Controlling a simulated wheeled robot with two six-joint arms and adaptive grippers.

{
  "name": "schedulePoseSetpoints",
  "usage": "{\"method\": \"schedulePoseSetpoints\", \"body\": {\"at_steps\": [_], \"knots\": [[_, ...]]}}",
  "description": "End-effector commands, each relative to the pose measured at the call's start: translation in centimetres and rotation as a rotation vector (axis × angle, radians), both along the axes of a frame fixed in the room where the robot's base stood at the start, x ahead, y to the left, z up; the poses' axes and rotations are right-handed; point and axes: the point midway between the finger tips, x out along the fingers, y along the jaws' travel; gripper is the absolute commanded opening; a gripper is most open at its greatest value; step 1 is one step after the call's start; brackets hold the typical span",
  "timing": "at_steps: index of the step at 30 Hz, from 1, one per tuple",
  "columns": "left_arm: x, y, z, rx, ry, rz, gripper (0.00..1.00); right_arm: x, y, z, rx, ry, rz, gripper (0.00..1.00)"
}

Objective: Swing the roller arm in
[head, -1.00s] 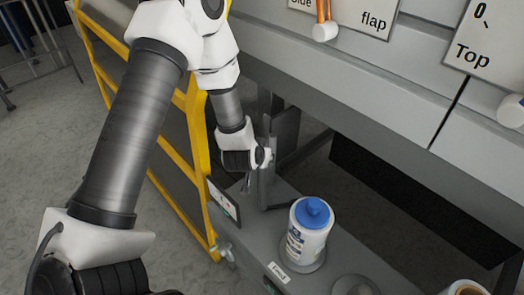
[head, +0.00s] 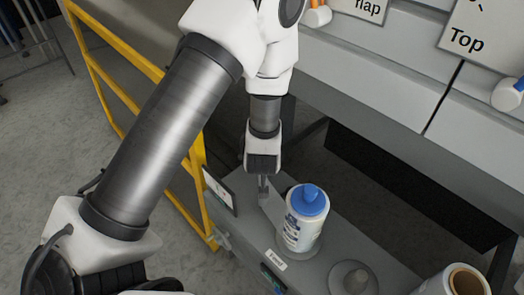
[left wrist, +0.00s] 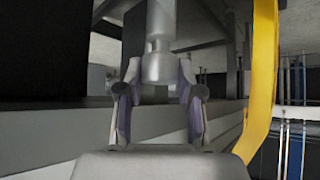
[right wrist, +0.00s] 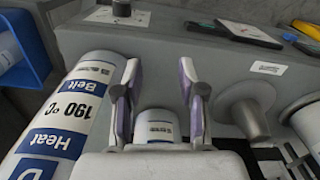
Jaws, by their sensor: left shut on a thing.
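My left gripper (head: 263,188) points down at the back of the grey bench, left of the blue-capped white bottle. In the left wrist view its fingers (left wrist: 158,105) are shut around a grey metal cylinder (left wrist: 159,35), apparently part of the roller arm.
The blue-capped bottle (head: 303,222) stands on the bench close to my left gripper. A yellow guard frame (head: 120,75) is at left. A "Heat 190 °C Belt" cylinder (right wrist: 62,125) is in the right wrist view.

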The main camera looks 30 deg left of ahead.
Motion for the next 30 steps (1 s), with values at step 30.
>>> {"method": "schedulePoseSetpoints", "body": {"at_steps": [30], "knots": [[-4.4,-3.0,5.2,-0.001,0.003,-0.002,0.62,0.0,0.0,0.0,0.000,0.000,0.000,0.40]]}}
